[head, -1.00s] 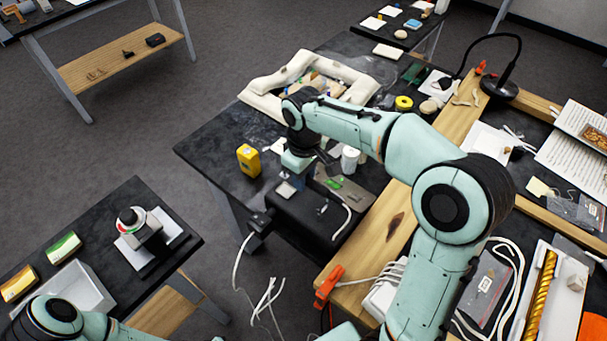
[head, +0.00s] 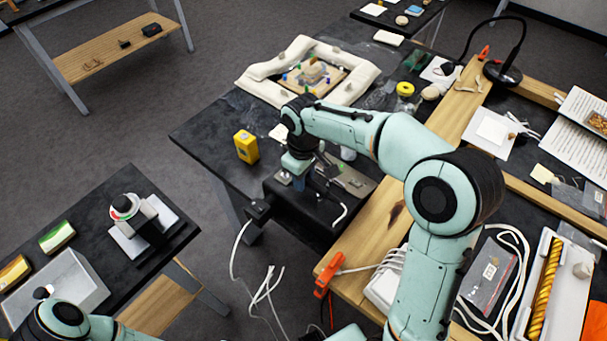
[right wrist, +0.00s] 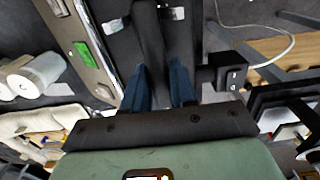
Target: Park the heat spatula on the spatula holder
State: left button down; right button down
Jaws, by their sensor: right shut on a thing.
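My right gripper (head: 299,184) is above the black box on the dark table. In the right wrist view, its blue fingers (right wrist: 160,88) are shut on a dark, slim handle that I take for the heat spatula (right wrist: 150,45). The handle runs up the picture, away from the palm, over the black box; its far end is unclear. Small silver pieces (right wrist: 112,25) sit on the box on both sides of the handle; they may be the spatula holder, but I cannot tell. Whether the spatula touches them is also unclear. My left arm shows at the lower left, its gripper out of sight.
The black box (head: 308,215) has a cable and plug at its left. A metal plate with a green mark (head: 350,180) lies behind it. A yellow container (head: 246,147) stands left. A cushioned frame (head: 257,90) lies farther back. The wooden bench edge (head: 370,240) is close at right.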

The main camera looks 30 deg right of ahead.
jog(key=shift+f, duration=0.1)
dwell(0.8)
jog(key=c, duration=1.2)
grip_release()
pick_arm(q)
jog(key=shift+w+r, duration=0.1)
pick_arm(e)
jog(key=o, duration=0.5)
jog(key=shift+o, duration=0.2)
jog(key=shift+r+p, duration=0.8)
jog(key=shift+r, duration=0.55)
jog(key=shift+w+r+p, duration=0.1)
jog(key=shift+r+p, duration=1.05)
jog(key=shift+r, duration=1.1)
pick_arm(q)
jog(key=w+r, duration=0.4)
jog(key=w, duration=0.1)
jog(key=shift+r+t, duration=0.3)
jog(key=shift+r, duration=0.1)
pick_arm(e)
jog(key=shift+f, duration=0.1)
